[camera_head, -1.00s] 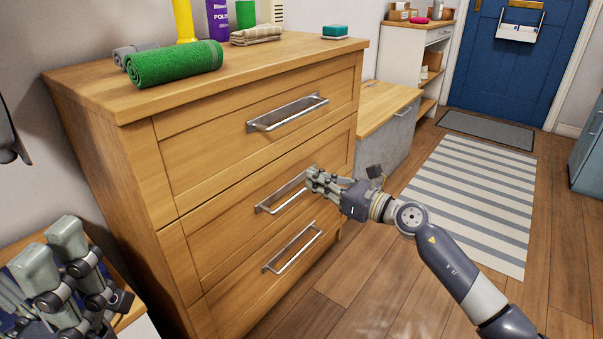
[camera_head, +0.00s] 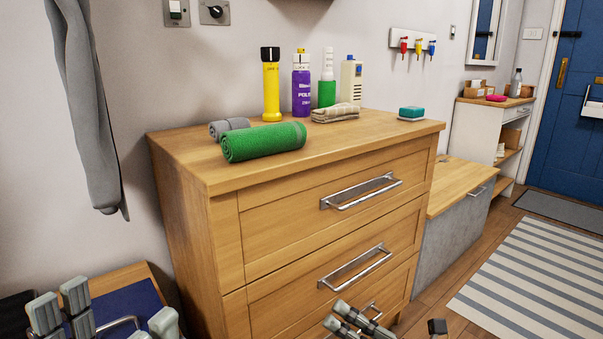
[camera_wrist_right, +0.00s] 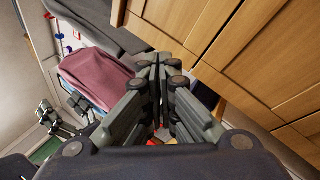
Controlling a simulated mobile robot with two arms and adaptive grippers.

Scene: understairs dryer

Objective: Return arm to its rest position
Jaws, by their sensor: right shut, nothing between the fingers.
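In the head view my right gripper (camera_head: 358,322) is at the bottom edge, in front of the lower part of the wooden chest of drawers (camera_head: 190,210). Its fingers are shut with nothing between them; most of the arm is out of frame. The right wrist view shows its closed fingers (camera_wrist_right: 158,85) beside wooden drawer fronts (camera_wrist_right: 255,55). My left gripper (camera_head: 108,318) is at the lower left of the head view, its fingers apart and empty, partly cut off. The drawers in view look closed. The right gripper partly covers the lowest handle.
A green rolled towel (camera_head: 264,142), bottles and a green sponge (camera_head: 411,112) stand on the chest top. A grey garment (camera_head: 88,120) hangs at left. A low cabinet (camera_head: 450,225) adjoins the chest; a striped rug (camera_head: 540,280) lies on floor at right.

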